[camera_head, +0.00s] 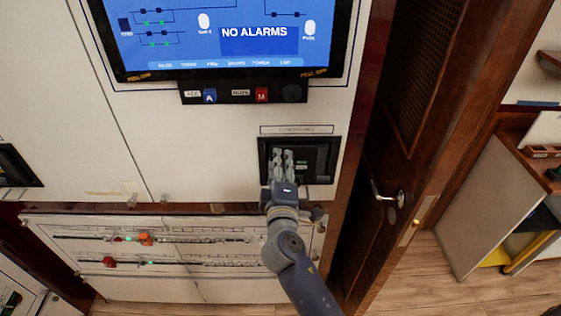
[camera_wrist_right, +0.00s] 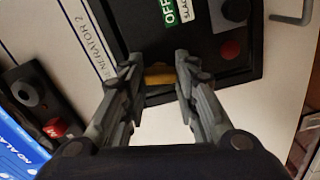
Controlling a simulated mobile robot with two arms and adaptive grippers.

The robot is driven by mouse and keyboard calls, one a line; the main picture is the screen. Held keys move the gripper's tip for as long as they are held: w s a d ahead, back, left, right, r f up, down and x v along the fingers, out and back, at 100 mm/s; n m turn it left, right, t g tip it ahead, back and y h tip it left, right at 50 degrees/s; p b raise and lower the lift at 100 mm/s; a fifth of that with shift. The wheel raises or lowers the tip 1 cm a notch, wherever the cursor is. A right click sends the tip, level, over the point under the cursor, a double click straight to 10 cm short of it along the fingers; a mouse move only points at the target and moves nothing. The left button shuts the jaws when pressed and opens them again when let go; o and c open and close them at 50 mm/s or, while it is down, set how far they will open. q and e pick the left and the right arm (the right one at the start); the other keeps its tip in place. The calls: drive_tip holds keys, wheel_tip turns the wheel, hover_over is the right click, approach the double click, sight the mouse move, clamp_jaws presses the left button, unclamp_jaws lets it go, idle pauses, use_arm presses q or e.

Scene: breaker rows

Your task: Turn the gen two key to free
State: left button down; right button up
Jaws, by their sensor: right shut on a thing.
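The generator 2 panel (camera_head: 321,151) is a black plate on the white wall, under a printed label. In the right wrist view the panel (camera_wrist_right: 190,22) appears turned, with "GENERATOR 2" lettering (camera_wrist_right: 92,45) beside it. A brass-yellow key (camera_wrist_right: 160,75) stands out of the panel between my right fingertips. My right gripper (camera_head: 282,155) reaches up to the left part of the panel and hides the key in the head view. In the right wrist view my right gripper (camera_wrist_right: 160,78) is shut on the key. The key's pointing direction is unclear. My left gripper is not in view.
A green label (camera_wrist_right: 168,12) and a red round button (camera_wrist_right: 230,50) are on the panel. A screen (camera_head: 258,38) reading "NO ALARMS" hangs above. A wooden door (camera_head: 420,110) with a metal handle stands close on the right. A lower breaker panel (camera_head: 170,285) is below.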

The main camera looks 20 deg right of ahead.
drive_tip(key=shift+r+n+p, duration=0.15)
drive_tip(key=shift+n+p, duration=0.25)
drive_tip(key=shift+n, duration=0.9)
drive_tip(key=o, duration=0.9)
drive_tip(key=shift+o, duration=0.8)
drive_tip(key=shift+w+d, duration=0.1)
drive_tip(key=shift+w, duration=0.05)
drive_tip(key=v, duration=1.2)
